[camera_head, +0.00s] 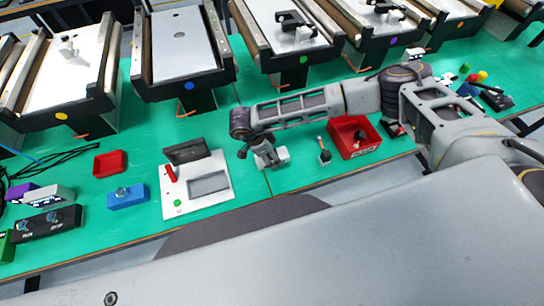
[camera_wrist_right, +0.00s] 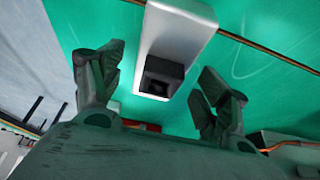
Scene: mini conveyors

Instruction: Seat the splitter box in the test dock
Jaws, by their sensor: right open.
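The test dock appears to be the white board (camera_head: 222,205) in the head view, with a raised dark lid (camera_head: 188,149), a grey recessed area, a red handle and a green button. My right gripper (camera_head: 264,156) is just right of it, pointing down. A pale grey box (camera_head: 283,155), possibly the splitter box, is partly hidden by this gripper. In the right wrist view the box (camera_wrist_right: 185,30) has a black square socket on its near end. The open fingers of my right gripper (camera_wrist_right: 160,78) are on either side of the box's near end, apart from it. My left gripper is out of view.
A red bin (camera_head: 352,137) and a small upright part (camera_head: 324,155) stand right of the gripper. Left of the board are a blue box (camera_head: 127,196), a red tray (camera_head: 110,163) and a black knobbed box (camera_head: 47,224). Mini conveyors (camera_head: 180,48) line the back.

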